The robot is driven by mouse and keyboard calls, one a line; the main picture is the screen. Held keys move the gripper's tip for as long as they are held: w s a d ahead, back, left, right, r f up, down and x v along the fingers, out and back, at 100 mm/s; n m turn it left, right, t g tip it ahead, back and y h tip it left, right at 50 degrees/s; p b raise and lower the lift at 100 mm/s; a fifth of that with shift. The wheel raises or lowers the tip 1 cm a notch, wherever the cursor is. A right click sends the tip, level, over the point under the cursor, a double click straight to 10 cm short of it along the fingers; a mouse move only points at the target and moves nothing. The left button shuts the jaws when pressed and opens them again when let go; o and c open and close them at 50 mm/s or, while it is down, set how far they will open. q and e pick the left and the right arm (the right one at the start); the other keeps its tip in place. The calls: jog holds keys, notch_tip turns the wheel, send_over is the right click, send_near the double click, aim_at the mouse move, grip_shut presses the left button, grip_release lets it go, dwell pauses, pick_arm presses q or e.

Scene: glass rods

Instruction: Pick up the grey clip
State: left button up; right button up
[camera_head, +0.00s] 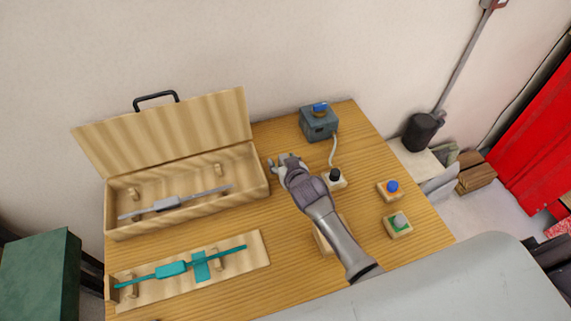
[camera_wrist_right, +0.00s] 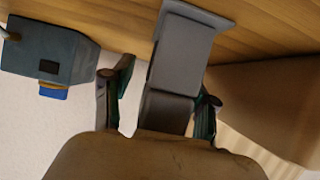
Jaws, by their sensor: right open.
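The grey clip (camera_wrist_right: 185,45) shows in the right wrist view as a dark grey block with a wider flat end, against the wooden table. My right gripper (camera_wrist_right: 165,85) is open, with one finger on each side of the clip; I cannot tell whether either finger touches it. In the head view my right gripper (camera_head: 281,160) is at the back of the table, just right of the open wooden case. I cannot make out the clip clearly there, as the gripper covers that spot. My left gripper is not in view.
The open wooden case (camera_head: 258,181) holds a grey rod (camera_head: 200,195). A teal rod (camera_head: 171,269) lies on a wooden board in front. A grey-blue device (camera_head: 318,125) with a blue top stands at the back right. Blue (camera_head: 392,187) and green-marked (camera_head: 398,224) blocks sit at right.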

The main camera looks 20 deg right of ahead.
aim_at(283, 156)
jog(key=shift+c, duration=1.3)
grip_shut()
jog(key=shift+r, duration=0.1)
jog(key=shift+r, duration=0.5)
notch_tip(283, 156, up, 3)
jog(key=shift+f+b, duration=0.2)
jog(key=shift+b, duration=0.2)
jog(key=s+d+r+b, duration=0.1)
jog(key=s+d+r, duration=0.6)
jog(key=d, duration=0.2)
jog(key=shift+s+r+b, duration=0.15)
jog(key=shift+s+b, duration=0.1)
jog(key=shift+b, duration=0.05)
